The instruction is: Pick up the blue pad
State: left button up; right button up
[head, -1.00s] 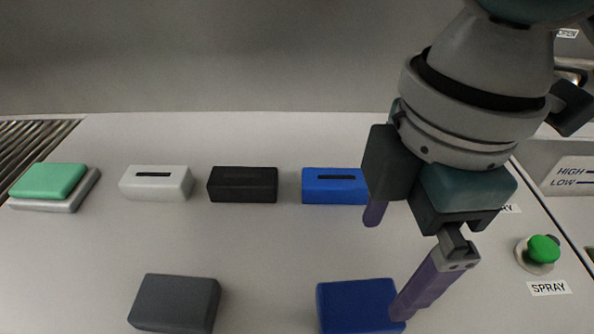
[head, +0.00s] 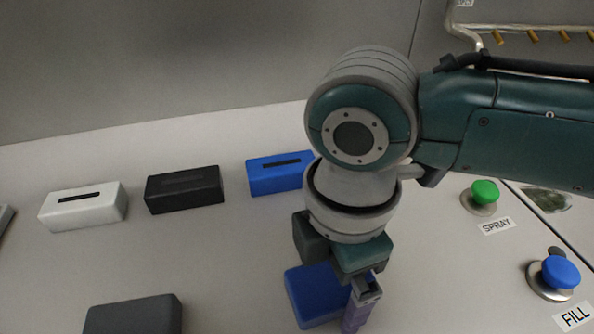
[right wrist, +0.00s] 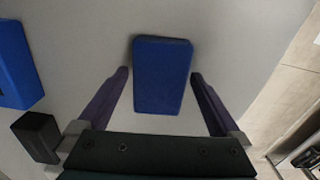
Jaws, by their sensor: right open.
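The blue pad (head: 308,292) is a flat, plain block lying on the light grey worktop near the bottom middle of the head view. My right gripper (right wrist: 160,78) is open, pointing down over it. In the right wrist view the blue pad (right wrist: 162,80) lies between the two purple fingers, with a gap on each side. In the head view one finger shows at the pad's right side, and the gripper hides part of the pad. Whether the fingertips are down at the pad's height is unclear. My left gripper is not in view.
A slotted blue block (head: 268,176), a black block (head: 184,192) and a white block (head: 84,208) stand in a row behind. A dark grey pad (head: 135,316) lies at front left. Green (head: 484,191) and blue (head: 560,272) buttons are on the right.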

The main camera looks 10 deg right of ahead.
aim_at(332, 280)
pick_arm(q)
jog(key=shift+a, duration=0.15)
pick_arm(e)
jog(key=shift+c, duration=1.3)
jog(key=c, duration=1)
jog(key=shift+r, duration=0.15)
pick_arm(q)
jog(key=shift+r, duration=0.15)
pick_arm(e)
jog(key=shift+r, duration=0.3)
pick_arm(q)
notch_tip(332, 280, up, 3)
jog(key=p, duration=0.3)
pick_arm(e)
notch_tip(332, 280, up, 19)
jog(key=shift+r, duration=0.1)
